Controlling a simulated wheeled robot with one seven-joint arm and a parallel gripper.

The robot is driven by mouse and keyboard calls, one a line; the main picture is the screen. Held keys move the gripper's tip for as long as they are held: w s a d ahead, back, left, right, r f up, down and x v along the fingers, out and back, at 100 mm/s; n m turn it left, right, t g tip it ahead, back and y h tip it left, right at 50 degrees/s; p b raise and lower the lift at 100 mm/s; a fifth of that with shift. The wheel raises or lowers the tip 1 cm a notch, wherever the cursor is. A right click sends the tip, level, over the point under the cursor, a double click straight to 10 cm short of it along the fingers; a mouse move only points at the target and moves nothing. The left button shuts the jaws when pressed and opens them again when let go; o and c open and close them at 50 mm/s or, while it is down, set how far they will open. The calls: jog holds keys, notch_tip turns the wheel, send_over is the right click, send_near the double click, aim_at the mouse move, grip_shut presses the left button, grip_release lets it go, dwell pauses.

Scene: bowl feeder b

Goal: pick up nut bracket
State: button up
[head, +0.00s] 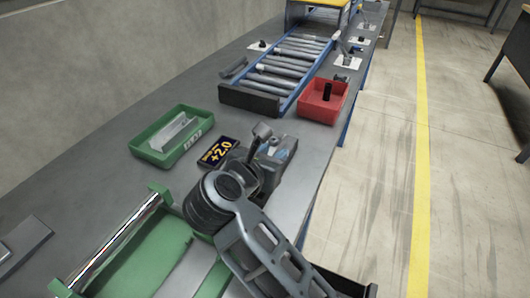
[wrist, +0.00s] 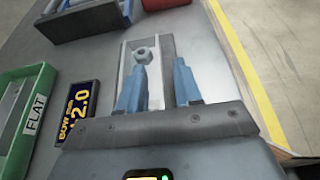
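The nut bracket (wrist: 154,87) is a pale grey channel-shaped piece with a hex nut (wrist: 145,55) near its far end. It lies on the grey bench, seen between and beyond my fingers in the wrist view. My gripper (wrist: 160,64) has two blue fingers standing apart, with the bracket showing in the gap. I cannot tell whether either finger touches it. In the head view my gripper (head: 272,152) is low over the bench, right of the display, and I cannot make out the bracket there.
A green tray (head: 143,150) labelled FLAT holds a pale channel part. A display (head: 218,152) reading +2.0 lies beside it. A red bin (head: 318,109) with a black cylinder and a roller conveyor (head: 290,65) are farther back. The bench's right edge is close to my gripper.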

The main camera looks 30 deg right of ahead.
jog(key=shift+c, duration=0.5)
grip_shut()
jog(key=shift+r, duration=0.5)
jog(key=r, duration=0.2)
jog(key=d+r, duration=0.1)
jog(key=shift+s+r, duration=0.35)
jog(key=s+d+r, duration=0.6)
jog(key=s+d, duration=0.1)
jog(key=d, duration=0.1)
jog(key=shift+b, duration=0.45)
